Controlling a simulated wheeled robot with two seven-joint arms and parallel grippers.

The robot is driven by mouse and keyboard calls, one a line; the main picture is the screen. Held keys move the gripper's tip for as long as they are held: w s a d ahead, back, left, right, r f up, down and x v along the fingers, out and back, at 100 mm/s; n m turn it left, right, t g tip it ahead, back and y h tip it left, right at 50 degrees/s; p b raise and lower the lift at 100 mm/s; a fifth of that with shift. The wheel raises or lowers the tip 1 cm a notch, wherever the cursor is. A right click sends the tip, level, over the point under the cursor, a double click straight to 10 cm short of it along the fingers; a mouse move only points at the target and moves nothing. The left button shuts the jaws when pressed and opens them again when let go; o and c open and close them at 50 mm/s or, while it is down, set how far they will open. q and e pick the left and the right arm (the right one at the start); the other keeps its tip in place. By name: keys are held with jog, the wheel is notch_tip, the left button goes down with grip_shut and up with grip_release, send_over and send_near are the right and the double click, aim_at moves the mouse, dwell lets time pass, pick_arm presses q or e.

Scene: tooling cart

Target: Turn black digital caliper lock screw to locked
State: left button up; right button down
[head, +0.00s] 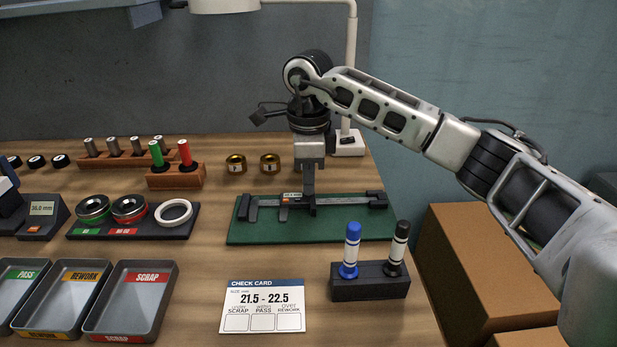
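The black digital caliper (345,201) lies flat across the green mat (290,230), its jaws towards the left. Its slider and display sit left of centre. My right gripper (308,198) points straight down at the caliper's slider, and its fingertips are at or just above the slider's upper edge. The fingers line up one behind the other from this angle, so I cannot tell whether they are open or shut. The lock screw is too small or hidden behind the fingers, and I cannot see its position. My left gripper is not in view.
A black holder with a blue marker (350,250) and a black marker (398,248) stands in front of the mat. The check card (262,306) lies nearby. Trays, ring gauges and pin blocks (175,177) fill the left. Two brass rings (269,163) stand behind the mat.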

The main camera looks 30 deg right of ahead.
jog(key=m+p, duration=0.1)
jog(key=m, duration=0.3)
jog(key=shift+r+m, duration=0.1)
jog(key=shift+m, duration=0.3)
jog(key=m+p, duration=0.1)
jog(key=m, duration=0.4)
jog(key=m+p, duration=0.1)
jog(key=m, duration=0.3)
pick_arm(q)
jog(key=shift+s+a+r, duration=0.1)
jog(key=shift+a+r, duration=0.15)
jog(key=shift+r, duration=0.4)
pick_arm(e)
jog(key=shift+m, duration=1.9)
jog(key=c, duration=1.6)
grip_release()
jog(key=shift+c, duration=0.2)
